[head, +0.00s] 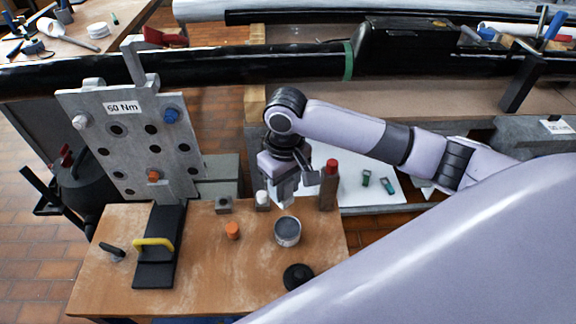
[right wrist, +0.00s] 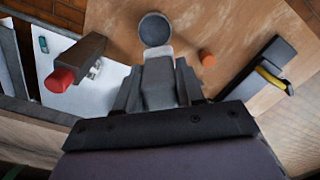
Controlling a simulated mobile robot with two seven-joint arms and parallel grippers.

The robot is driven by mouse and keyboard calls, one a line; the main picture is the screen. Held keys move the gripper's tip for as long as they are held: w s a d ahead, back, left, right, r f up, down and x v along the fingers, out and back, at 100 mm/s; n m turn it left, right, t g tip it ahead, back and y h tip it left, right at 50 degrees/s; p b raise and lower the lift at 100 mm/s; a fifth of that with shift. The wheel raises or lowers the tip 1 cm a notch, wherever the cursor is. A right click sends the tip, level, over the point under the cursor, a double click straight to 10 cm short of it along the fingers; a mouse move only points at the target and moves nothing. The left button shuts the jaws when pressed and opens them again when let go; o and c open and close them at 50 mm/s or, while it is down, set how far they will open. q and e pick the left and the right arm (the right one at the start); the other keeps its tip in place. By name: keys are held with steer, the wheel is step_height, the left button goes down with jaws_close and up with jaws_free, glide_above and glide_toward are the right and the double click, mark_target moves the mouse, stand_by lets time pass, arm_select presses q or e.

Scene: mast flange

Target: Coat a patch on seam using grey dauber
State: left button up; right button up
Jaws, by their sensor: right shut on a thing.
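My right gripper (head: 281,197) points down over the bench, just behind and above an open pot (head: 287,232) of dark grey stuff. In the right wrist view the gripper (right wrist: 158,82) is shut on a light grey piece (right wrist: 158,68), which looks like the grey dauber; its end lies close to the pot (right wrist: 154,29) in the picture. Whether it touches the pot is unclear. A long black pipe (head: 250,68) runs across the back with a green band (head: 348,62); I cannot tell which line is the seam. My left gripper is not in view.
A plate marked 50 Nm (head: 135,140) stands left. On the wooden bench (head: 210,290) are an orange piece (head: 232,230), a black lid (head: 298,277) and a yellow handle (head: 153,243). A red-topped piece (head: 331,167) stands right of the gripper. The bench's front is mostly clear.

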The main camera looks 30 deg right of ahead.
mark_target(288, 201)
steer(key=shift+n, duration=0.9)
steer(key=f, duration=0.5)
steer(key=shift+d+f+p, duration=0.35)
steer(key=shift+d+p, duration=0.05)
step_height(288, 201, down, 5)
steer(key=b, duration=0.2)
steer(key=shift+f+b, duration=0.1)
steer(key=shift+b, duration=0.3)
steer(key=shift+f+b, duration=0.35)
steer(key=shift+b, duration=0.15)
steer(key=shift+f, duration=0.5)
steer(key=shift+s+f+p, duration=0.1)
steer(key=shift+s+p, duration=0.05)
steer(key=shift+p, duration=0.2)
stand_by(1.2)
